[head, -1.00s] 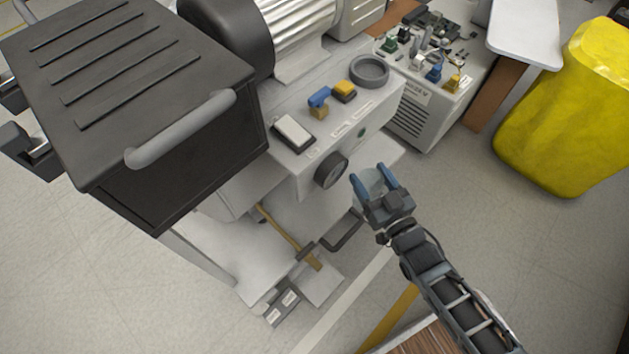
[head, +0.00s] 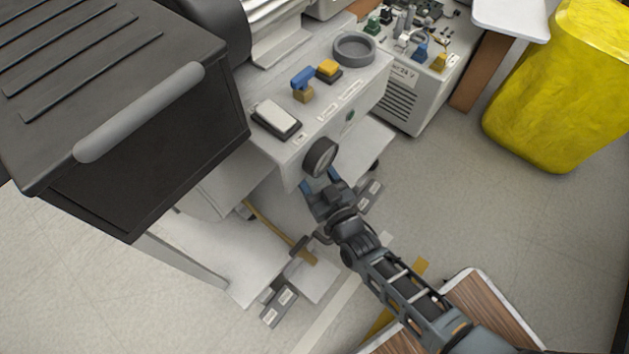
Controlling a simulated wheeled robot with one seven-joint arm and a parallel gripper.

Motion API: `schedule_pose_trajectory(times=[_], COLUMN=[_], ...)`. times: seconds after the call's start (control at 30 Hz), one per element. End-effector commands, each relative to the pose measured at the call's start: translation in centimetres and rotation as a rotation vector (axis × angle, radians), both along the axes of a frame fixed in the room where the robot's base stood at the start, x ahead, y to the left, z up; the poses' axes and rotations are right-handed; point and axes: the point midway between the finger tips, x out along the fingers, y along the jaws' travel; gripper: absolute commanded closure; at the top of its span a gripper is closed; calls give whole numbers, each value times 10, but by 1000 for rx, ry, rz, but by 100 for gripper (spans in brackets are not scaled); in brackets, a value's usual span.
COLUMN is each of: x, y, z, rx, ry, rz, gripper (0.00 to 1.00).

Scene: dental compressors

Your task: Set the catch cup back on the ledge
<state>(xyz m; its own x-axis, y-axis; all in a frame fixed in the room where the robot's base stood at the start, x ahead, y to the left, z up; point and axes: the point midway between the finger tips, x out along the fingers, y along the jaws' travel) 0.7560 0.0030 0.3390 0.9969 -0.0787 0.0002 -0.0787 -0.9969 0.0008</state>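My gripper (head: 326,184) is low in front of the compressor's white console, just below the round black gauge. Its two blue fingers stand apart with the pale, see-through catch cup between them. The cup is hard to make out now against the pale parts behind it and is partly hidden by the gripper. A white ledge (head: 366,146) juts out low at the console's right side, a little right of and beyond my gripper. I cannot tell whether the cup touches anything below it.
The console (head: 322,103) carries a grey ring (head: 354,47), blue and yellow valves and a white-topped switch. The black gauge (head: 320,157) sticks out close to my fingers. A black ribbed box (head: 130,120) fills the left. A yellow bin (head: 558,90) stands right, with clear floor before it.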

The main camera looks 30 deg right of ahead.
Motion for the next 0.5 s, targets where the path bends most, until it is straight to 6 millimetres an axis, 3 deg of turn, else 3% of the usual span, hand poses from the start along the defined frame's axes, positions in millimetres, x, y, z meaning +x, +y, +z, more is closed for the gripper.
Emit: schedule_pose_trajectory(times=[0.2,0.5], x=[0,0], y=[0,0], z=[-34,-35], rx=[1,1], ry=[1,0], rz=[1,1], gripper=[80,80])
